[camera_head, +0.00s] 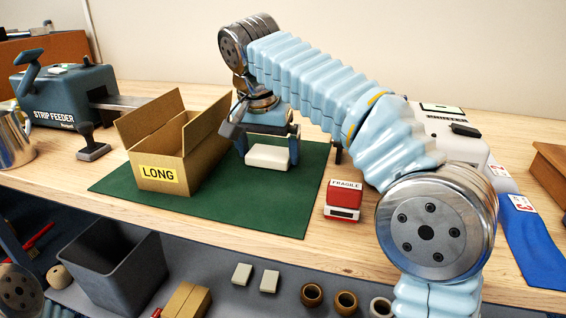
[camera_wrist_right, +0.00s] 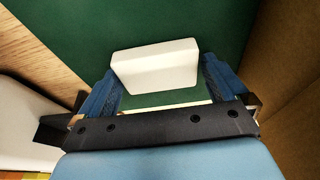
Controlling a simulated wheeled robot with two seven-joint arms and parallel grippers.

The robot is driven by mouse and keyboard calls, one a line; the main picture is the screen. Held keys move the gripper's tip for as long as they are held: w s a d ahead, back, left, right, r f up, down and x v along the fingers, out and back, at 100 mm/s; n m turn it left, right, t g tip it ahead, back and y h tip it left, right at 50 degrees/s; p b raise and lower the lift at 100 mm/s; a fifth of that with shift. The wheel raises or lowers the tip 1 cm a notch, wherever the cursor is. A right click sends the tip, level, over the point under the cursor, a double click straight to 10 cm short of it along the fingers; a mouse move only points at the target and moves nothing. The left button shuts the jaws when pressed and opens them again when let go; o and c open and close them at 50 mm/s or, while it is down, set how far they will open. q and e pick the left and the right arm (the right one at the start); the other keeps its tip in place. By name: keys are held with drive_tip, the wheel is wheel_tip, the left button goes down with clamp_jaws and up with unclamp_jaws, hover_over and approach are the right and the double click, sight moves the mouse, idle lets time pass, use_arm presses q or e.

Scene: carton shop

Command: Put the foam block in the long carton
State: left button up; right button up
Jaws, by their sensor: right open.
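The white foam block (camera_head: 268,157) lies on the green mat (camera_head: 230,200), just right of the long carton. The long carton (camera_head: 210,147) is brown cardboard with a yellow LONG label, and its flaps stand open. My right gripper (camera_head: 268,152) points down over the foam block, with its blue fingers apart on either side. In the right wrist view the foam block (camera_wrist_right: 155,64) lies between and a little beyond the fingertips (camera_wrist_right: 158,80). I cannot tell whether the fingers touch it. The carton's brown wall (camera_wrist_right: 295,110) shows at the right there. My left gripper is not in view.
A red-and-white FRAGILE stamp (camera_head: 343,199) stands right of the mat. The strip feeder (camera_head: 65,97) and a black-handled hand stamp (camera_head: 90,142) are at the left. A blue cloth-like item (camera_head: 535,240) lies at the right. A grey bin (camera_head: 115,270) is below the bench edge.

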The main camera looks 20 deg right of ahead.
drive_tip(key=shift+s, duration=0.1)
drive_tip(key=c, duration=0.7)
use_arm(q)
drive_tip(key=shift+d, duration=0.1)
use_arm(e)
drive_tip(key=shift+c, duration=0.2)
